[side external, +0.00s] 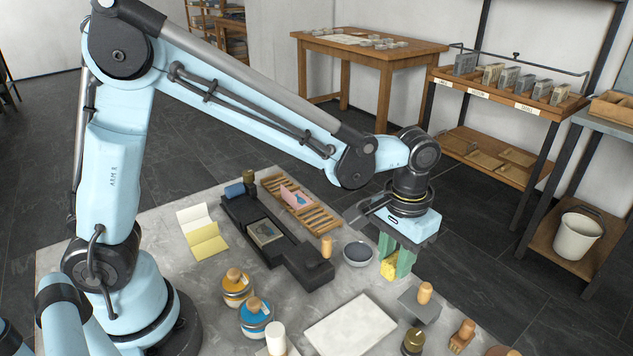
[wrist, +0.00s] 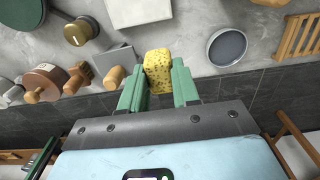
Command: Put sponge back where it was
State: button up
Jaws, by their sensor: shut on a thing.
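The yellow speckled sponge (side external: 389,267) is between the green fingers of my gripper (side external: 396,258), near the far right edge of the grey table. In the wrist view the sponge (wrist: 160,70) shows between the two fingertips (wrist: 159,84), which are shut on it. In the side view the fingers partly cover the sponge. I cannot tell whether its underside touches the table.
A round grey dish (side external: 358,254) is left of the sponge, and a pale slab (side external: 350,326) lies in front. A wooden-handled tool (side external: 424,294) stands close on the right. A black press (side external: 275,245), wooden rack (side external: 300,203) and inked tins (side external: 255,318) fill the left.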

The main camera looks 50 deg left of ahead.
aim_at(392, 268)
jog(key=shift+w+a+f, duration=0.65)
jog(key=shift+w+f, duration=0.15)
jog(key=shift+f, duration=1.85)
jog(key=shift+f, duration=0.2)
jog(key=o, duration=1)
jog(key=shift+r, duration=0.15)
